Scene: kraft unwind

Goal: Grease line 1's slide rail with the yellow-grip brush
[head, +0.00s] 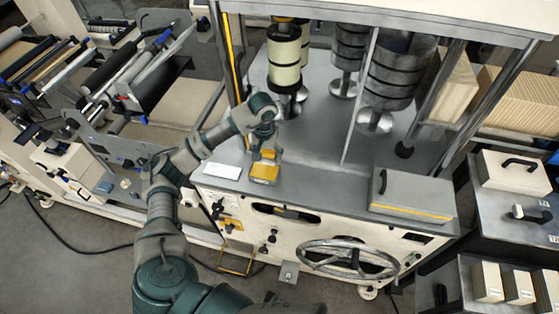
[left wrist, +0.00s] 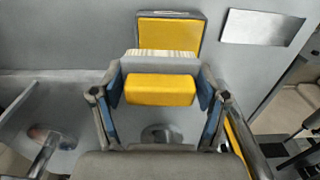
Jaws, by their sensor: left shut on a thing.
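The yellow-grip brush (head: 268,154) is between the fingers of my left gripper (head: 265,147), which is shut on it. In the left wrist view the yellow grip (left wrist: 160,89) lies crosswise between the two fingers, with pale bristles (left wrist: 160,54) pointing away from the wrist. A shallow grey tray with a yellow surface (head: 264,173) lies on the grey machine top, just in front of the bristles. It also shows in the left wrist view (left wrist: 168,33); I cannot tell whether the bristles touch it. Line 1's slide rail cannot be made out with certainty. My right gripper is not in view.
A white plate (head: 222,171) lies left of the tray. Stacked rolls (head: 284,58) on spindles and metal posts (head: 361,95) stand behind. A grey lidded box (head: 412,193) sits to the right, a handwheel (head: 348,257) below. Roller machinery (head: 130,75) stands at the left.

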